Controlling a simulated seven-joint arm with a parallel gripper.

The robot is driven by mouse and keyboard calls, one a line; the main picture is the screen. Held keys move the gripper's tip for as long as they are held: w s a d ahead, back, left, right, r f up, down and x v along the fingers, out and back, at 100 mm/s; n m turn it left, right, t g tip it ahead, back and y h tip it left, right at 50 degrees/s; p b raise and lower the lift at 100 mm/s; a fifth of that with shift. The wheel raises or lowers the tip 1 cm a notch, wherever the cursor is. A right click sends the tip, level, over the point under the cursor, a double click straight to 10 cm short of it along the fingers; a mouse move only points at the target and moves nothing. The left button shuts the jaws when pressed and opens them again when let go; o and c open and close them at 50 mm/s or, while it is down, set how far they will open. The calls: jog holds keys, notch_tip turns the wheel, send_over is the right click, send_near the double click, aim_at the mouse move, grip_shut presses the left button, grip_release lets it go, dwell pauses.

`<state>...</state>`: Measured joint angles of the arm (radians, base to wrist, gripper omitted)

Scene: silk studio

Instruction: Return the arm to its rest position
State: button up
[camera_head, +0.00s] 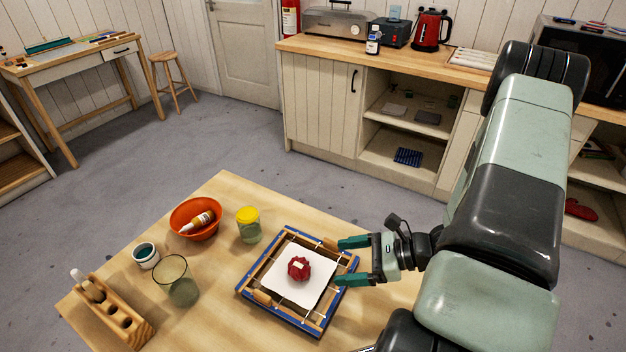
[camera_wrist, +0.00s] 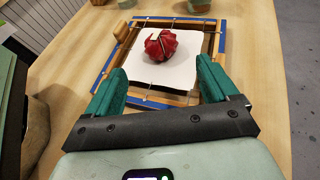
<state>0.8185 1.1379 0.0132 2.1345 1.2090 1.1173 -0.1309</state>
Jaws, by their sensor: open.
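My gripper (camera_head: 345,262) is open and empty, with green fingers spread apart. It is at the right edge of a blue-edged wooden frame (camera_head: 247,293) on the table. In the wrist view the fingers (camera_wrist: 160,92) point toward the frame (camera_wrist: 222,38). A white square sheet (camera_head: 290,290) lies in the frame, and a dark red ribbed object (camera_head: 299,268) with a small pale patch sits on it, apart from the fingers. In the wrist view the red object (camera_wrist: 160,44) lies on the white sheet (camera_wrist: 180,72) beyond the fingertips.
On the wooden table (camera_head: 215,295) stand an orange bowl (camera_head: 183,217) holding a bottle, a yellow-lidded jar (camera_head: 248,226), a small teal-filled pot (camera_head: 146,256), a clear glass (camera_head: 177,282) and a wooden rack (camera_head: 115,318). A counter (camera_head: 320,110) stands behind, with grey floor between.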

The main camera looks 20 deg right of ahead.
jog(key=a+r+n+g+h, duration=0.3)
jog(key=r+n, duration=0.4)
jog(key=r, duration=0.4)
jog(key=a+r+n+g+h, duration=0.3)
jog(key=r+n, duration=0.5)
jog(key=r, duration=0.4)
jog(key=s+a+r+n+t+h, duration=0.1)
jog(key=s+r+n+t+h, duration=0.5)
jog(key=r, duration=0.9)
jog(key=s+n, duration=0.2)
jog(key=s, duration=0.2)
jog(key=shift+a, duration=0.4)
